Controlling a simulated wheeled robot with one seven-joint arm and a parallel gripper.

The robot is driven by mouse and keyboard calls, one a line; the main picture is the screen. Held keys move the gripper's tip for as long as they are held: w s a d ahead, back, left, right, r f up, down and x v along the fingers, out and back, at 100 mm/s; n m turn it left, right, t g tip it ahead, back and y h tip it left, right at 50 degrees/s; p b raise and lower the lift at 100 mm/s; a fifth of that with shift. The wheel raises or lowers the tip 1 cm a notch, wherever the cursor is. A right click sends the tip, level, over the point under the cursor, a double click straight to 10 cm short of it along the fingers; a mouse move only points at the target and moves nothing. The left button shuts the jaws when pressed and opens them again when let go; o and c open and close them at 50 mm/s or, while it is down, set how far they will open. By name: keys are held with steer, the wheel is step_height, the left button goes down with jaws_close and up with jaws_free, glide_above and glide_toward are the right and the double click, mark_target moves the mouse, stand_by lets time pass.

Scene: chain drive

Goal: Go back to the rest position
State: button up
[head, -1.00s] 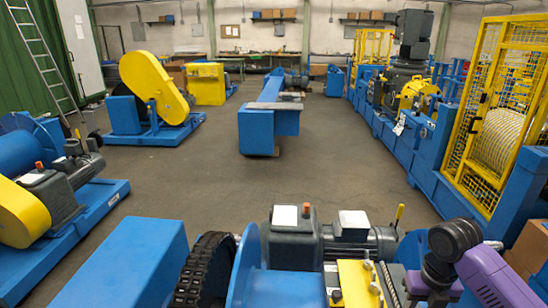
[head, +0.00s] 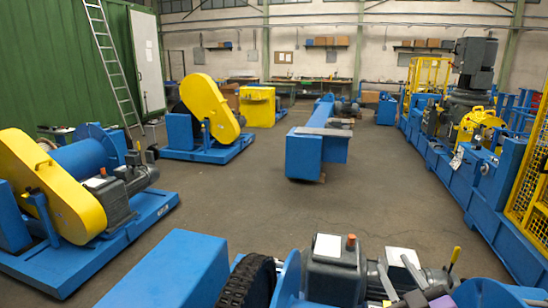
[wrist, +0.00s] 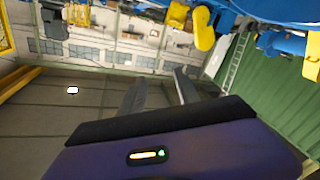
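My gripper (wrist: 160,82) shows in the wrist view as two dark grey fingers beyond its purple body. The fingers stand apart with nothing between them.
A blue machine with a yellow guard (head: 58,190) stands at the left, another yellow-guarded machine (head: 208,112) behind it. A blue beam (head: 305,155) stands mid-floor. A long blue machine line (head: 460,185) and yellow cage (head: 530,180) flank the right. Open floor (head: 250,205) lies between.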

steer(key=s+a+f+m+g, duration=0.1)
steer(key=s+a+f+m, duration=0.1)
steer(key=s, duration=1.2)
steer(key=s+a+f+m+g, duration=0.1)
steer(key=s+f, duration=0.3)
steer(key=s, duration=1.1)
steer(key=s+a+f+m+g, duration=0.1)
steer(key=s+a+f+m, duration=0.1)
steer(key=s, duration=1.2)
step_height(320, 180, down, 2)
steer(key=shift+s+a+f+m, duration=0.1)
steer(key=shift+s+a+m, duration=0.15)
steer(key=shift+a, duration=0.2)
